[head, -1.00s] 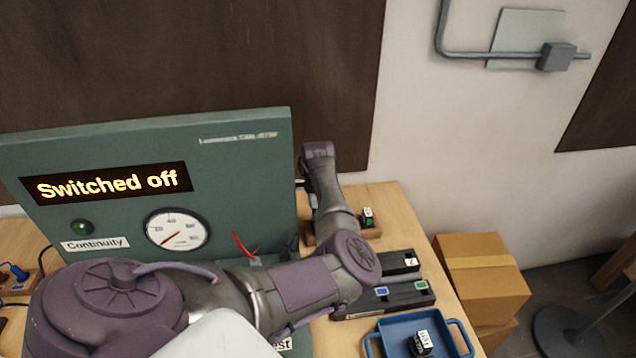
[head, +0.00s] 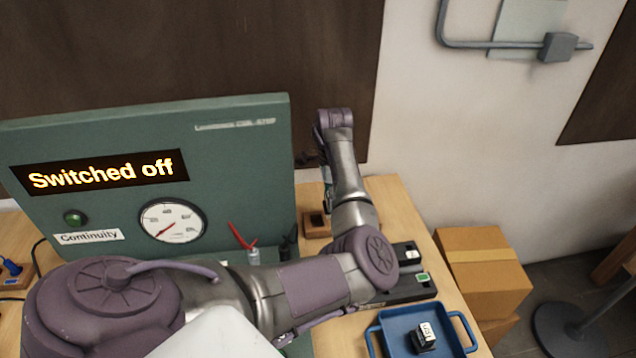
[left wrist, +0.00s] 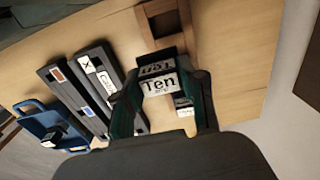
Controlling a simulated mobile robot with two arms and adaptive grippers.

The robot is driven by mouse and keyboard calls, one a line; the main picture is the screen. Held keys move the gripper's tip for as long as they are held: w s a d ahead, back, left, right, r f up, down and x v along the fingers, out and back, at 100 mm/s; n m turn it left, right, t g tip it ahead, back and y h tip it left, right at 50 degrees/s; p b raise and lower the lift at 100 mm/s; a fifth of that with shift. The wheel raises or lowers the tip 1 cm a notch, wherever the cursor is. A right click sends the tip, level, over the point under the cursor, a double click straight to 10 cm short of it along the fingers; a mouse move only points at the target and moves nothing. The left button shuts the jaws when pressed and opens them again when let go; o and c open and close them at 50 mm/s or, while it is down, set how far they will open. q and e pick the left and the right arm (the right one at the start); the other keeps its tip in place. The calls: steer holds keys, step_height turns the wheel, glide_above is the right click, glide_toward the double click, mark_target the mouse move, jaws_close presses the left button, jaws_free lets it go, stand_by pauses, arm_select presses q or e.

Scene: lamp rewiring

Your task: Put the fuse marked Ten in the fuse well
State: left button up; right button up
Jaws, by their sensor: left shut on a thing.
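In the left wrist view my left gripper (left wrist: 160,95) is shut on the fuse marked Ten (left wrist: 159,83), a dark block with white labels. Its label faces the camera between the teal fingers. The fuse appears to be held above the wooden holder (left wrist: 143,22), which has square recesses. In the head view my left gripper (head: 327,178) is partly hidden behind my own arm, over the wooden holder (head: 313,232). My right gripper is not in view.
Black strips (left wrist: 72,100) with coloured squares lie beside the holder. A blue tray (head: 372,335) holds a dark labelled block (head: 424,337). The green tester panel (head: 240,150) reads Switched off; a red lead (head: 240,236) stands before it. Cardboard boxes (head: 485,270) stand off the table's right.

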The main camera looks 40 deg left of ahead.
arm_select(q)
steer(key=w+d+r+b, duration=0.2)
steer(key=w+d+r, duration=0.1)
steer(key=d, duration=0.4)
steer(key=shift+d+r, duration=0.2)
steer(key=shift+r, duration=0.65)
steer(key=shift+s+a, duration=0.1)
steer(key=s+a+f+p, duration=0.1)
steer(key=a+f, duration=0.1)
steer(key=a, duration=0.1)
steer(key=s+a+f+p, duration=0.1)
steer(key=s+a+f, duration=0.1)
steer(key=a, duration=0.2)
steer(key=s+a+f+p, duration=0.1)
steer(key=a+f+p, duration=0.1)
steer(key=a+f, duration=0.1)
steer(key=shift+s+a+f, duration=0.1)
steer(key=shift+s+a, duration=0.1)
steer(key=shift+a, duration=0.3)
step_height(320, 180, down, 4)
steer(key=shift+w+d+r+p, duration=0.1)
steer(key=shift+p, duration=0.3)
steer(key=shift+r, duration=0.45)
steer(key=shift+c, duration=0.5)
steer(key=shift+r, duration=0.4)
jaws_close()
